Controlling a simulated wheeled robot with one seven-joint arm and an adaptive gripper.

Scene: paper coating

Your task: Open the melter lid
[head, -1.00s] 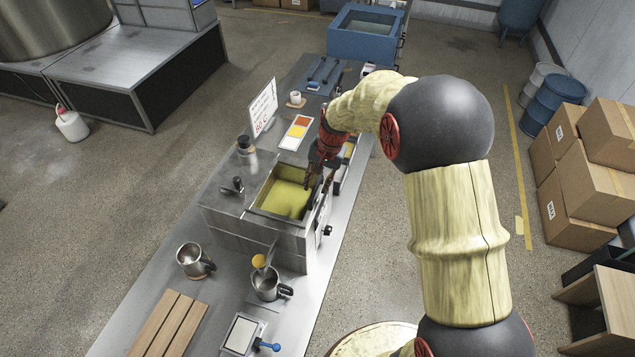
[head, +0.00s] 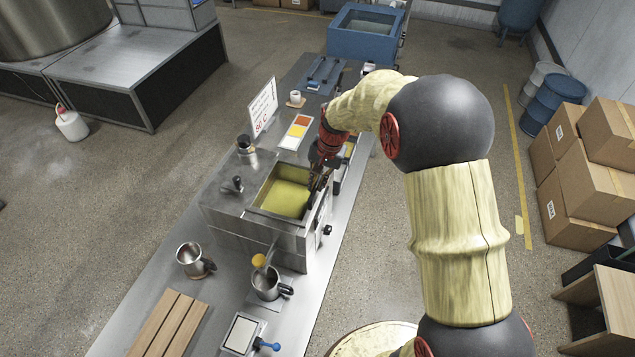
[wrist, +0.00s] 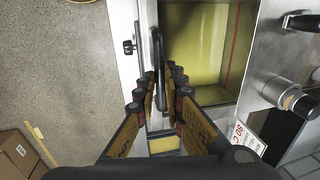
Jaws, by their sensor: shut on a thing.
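The melter (head: 250,235) is a steel box on the bench. Its tank (head: 285,195) is uncovered and shows yellow-green contents, also seen in the wrist view (wrist: 195,50). My gripper (head: 318,183) is at the tank's right rim in the head view. In the wrist view my gripper (wrist: 163,82) is shut on the handle.
A black knob (head: 327,230) sticks out of the melter's right side. A capped steel cylinder (head: 246,148) and a dark handle (head: 234,186) stand on its left top. A steel pitcher (head: 267,283) sits in front.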

